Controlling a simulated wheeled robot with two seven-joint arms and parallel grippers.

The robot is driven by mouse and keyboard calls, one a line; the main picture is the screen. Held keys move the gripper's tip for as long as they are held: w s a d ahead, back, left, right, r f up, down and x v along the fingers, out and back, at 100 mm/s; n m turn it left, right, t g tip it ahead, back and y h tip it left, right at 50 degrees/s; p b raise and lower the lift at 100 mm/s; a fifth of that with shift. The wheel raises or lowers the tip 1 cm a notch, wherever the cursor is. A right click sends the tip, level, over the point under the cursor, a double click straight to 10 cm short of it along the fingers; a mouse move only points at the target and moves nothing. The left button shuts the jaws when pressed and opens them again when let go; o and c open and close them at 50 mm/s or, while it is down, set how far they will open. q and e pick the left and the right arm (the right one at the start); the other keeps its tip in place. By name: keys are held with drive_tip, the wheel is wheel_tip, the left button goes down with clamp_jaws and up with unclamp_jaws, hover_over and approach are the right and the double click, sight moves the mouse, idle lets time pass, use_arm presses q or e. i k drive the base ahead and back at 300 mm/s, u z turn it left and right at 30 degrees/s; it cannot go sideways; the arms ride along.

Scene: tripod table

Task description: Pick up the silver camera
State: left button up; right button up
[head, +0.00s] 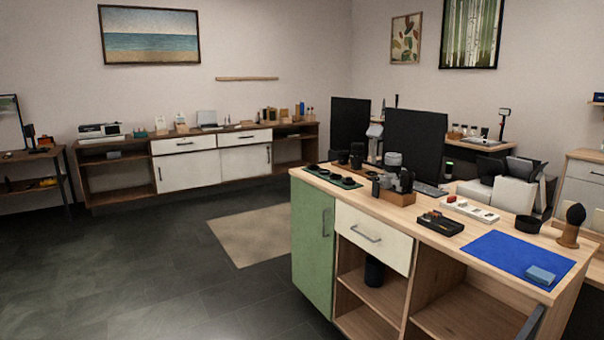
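A silver-grey object (393,159), which looks like the silver camera, is among dark camera gear on the near wooden counter (433,221). It is small in the head view, and its lower part is hard to separate from the black items around it. A small wooden tray (399,199) is at its base; I cannot tell whether the camera rests in it. Neither of my grippers shows in the head view.
A green mat (316,171) with black round items is left of the camera. A black tray (440,223), a white strip (470,210) and a blue mat (511,258) are to the right. Dark monitors (415,140) stand behind. Open floor (190,290) is at left.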

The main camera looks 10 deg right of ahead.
sight(385, 182)
drive_tip(key=u, duration=0.15)
drive_tip(key=i, duration=1.3)
drive_tip(key=z, duration=0.45)
